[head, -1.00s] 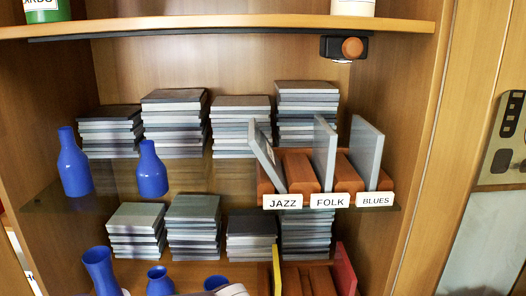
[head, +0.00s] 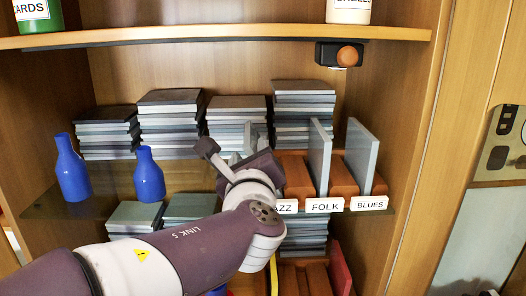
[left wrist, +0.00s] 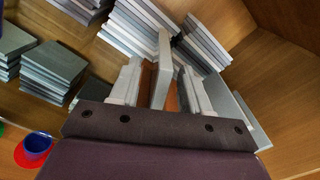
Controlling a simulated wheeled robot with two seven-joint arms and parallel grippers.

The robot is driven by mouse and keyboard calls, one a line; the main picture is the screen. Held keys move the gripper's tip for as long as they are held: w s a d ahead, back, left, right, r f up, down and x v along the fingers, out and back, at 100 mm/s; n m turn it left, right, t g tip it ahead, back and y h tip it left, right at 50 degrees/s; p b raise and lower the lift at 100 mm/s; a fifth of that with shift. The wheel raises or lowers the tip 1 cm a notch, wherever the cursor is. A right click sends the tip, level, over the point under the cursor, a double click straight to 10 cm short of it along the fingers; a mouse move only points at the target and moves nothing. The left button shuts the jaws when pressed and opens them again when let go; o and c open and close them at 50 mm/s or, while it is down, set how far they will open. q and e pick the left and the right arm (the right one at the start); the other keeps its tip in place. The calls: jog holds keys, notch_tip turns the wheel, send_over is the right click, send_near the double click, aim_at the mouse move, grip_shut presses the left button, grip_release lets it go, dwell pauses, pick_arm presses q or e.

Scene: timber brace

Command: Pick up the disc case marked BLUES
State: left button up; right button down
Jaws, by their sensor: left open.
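The case marked BLUES (head: 361,155) stands upright, slightly tilted, at the right end of the brown rack on the glass shelf, above its BLUES label (head: 369,204). The FOLK case (head: 319,158) stands left of it. My left gripper (head: 248,147) is open in front of the rack's left end, at the JAZZ slot, left of the BLUES case. It hides most of the JAZZ case. In the left wrist view, a grey case (left wrist: 162,68) stands between the open fingers, with more case edges to the right; no labels are readable there. My right gripper is out of view.
Stacks of cases (head: 303,112) stand behind the rack. Two blue bottles (head: 71,169) stand at the left of the shelf. A wooden shelf (head: 200,37) with a dark strip and an orange-knobbed device (head: 341,54) is above. The cabinet's side wall is close to the right.

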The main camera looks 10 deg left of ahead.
aim_at(251, 136)
pick_arm(q)
jog(key=w, duration=0.1)
jog(key=w+p, duration=0.1)
jog(key=w, duration=0.1)
jog(key=w+p, duration=0.1)
jog(key=shift+w+a+r, duration=0.1)
jog(key=shift+w+a, duration=0.05)
jog(key=shift+a, duration=0.15)
jog(key=shift+w+f, duration=0.2)
jog(key=shift+w, duration=0.15)
jog(key=shift+s, duration=0.1)
jog(key=shift+s, duration=0.1)
grip_shut()
